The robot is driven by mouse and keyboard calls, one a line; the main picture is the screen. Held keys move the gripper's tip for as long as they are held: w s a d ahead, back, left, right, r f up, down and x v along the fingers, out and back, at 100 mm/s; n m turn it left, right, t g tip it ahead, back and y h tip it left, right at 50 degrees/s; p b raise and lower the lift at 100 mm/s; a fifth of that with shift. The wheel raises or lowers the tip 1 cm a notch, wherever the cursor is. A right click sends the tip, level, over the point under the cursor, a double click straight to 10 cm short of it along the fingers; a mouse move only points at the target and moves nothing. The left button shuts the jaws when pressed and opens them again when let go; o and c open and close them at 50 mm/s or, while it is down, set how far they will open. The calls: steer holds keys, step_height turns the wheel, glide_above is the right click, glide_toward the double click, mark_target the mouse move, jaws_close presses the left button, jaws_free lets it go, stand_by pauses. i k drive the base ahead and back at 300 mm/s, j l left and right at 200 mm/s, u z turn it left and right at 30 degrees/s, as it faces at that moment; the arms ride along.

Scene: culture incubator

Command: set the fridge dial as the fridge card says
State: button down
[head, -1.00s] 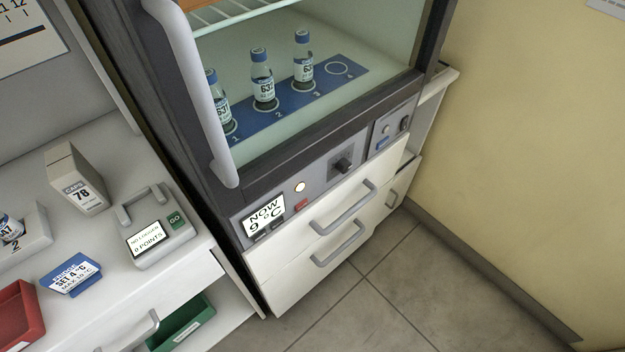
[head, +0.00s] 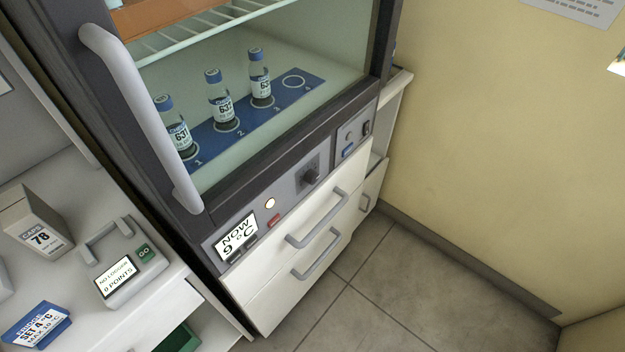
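The fridge card (head: 37,326) is a blue and white card on the left counter; it reads "FRIDGE SET 4 °C" with a smaller line that looks like "MAX 10 °C". The fridge (head: 192,208) has a control strip below its glass door. The fridge dial (head: 310,176) is a dark knob on that strip. The display (head: 237,239) left of it reads "NOW 9 °C". A round lamp (head: 270,203) glows pale, with a small red label beneath it. My gripper is in no view.
The long door handle (head: 145,115) juts out at the left. Drawer handles (head: 318,218) stick out below the dial. A logger (head: 130,263) and caps box (head: 36,226) stand on the counter. Floor at right is clear.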

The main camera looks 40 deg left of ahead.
mark_target(311, 176)
steer(key=l+u, duration=0.1)
steer(key=u, duration=0.35)
steer(key=l+u, duration=0.15)
steer(key=u, duration=0.35)
steer(key=l+u, duration=0.1)
steer(key=u, duration=0.35)
steer(key=l+u, duration=0.1)
steer(key=u, duration=0.4)
steer(key=k+u, duration=0.1)
steer(key=u, duration=0.35)
